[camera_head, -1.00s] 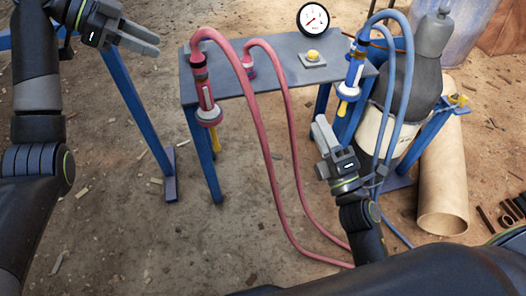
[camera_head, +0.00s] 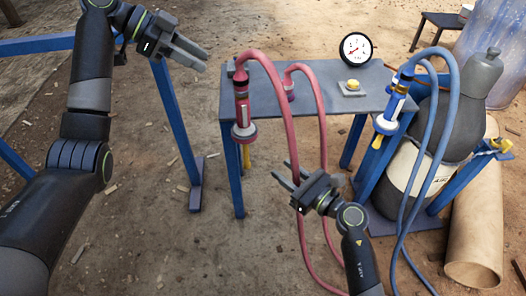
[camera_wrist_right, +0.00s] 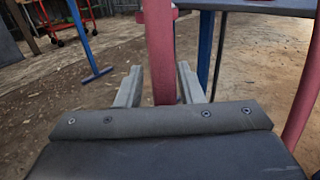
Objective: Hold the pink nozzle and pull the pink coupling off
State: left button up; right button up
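The pink nozzle assembly (camera_head: 241,100) hangs upright at the left end of the grey table, with a pink-and-white collar (camera_head: 244,132) low on it and a yellow tip below. I cannot tell which part is the coupling. A pink hose (camera_head: 276,85) loops from its top down to the ground; it shows in the right wrist view (camera_wrist_right: 159,45). My left gripper (camera_head: 206,63) is open and empty, up and left of the nozzle. My right gripper (camera_head: 283,174) is open, below and right of the nozzle. The hose appears between its fingers, not gripped.
The grey table (camera_head: 310,95) carries a gauge (camera_head: 355,47) and a yellow button (camera_head: 353,85). A blue nozzle (camera_head: 392,105) with blue hoses hangs at its right end, before a gas cylinder (camera_head: 465,110). A blue frame (camera_head: 178,125) stands left. A second pink hose (camera_head: 321,120) runs close by.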

aim_at(245, 134)
jog(key=x, duration=1.5)
jog(key=shift+w+a, duration=0.2)
jog(key=shift+w, duration=0.05)
grip_shut()
pick_arm(q)
jog(key=o, duration=0.8)
jog(key=shift+a, duration=0.1)
jog(key=v, duration=1.2)
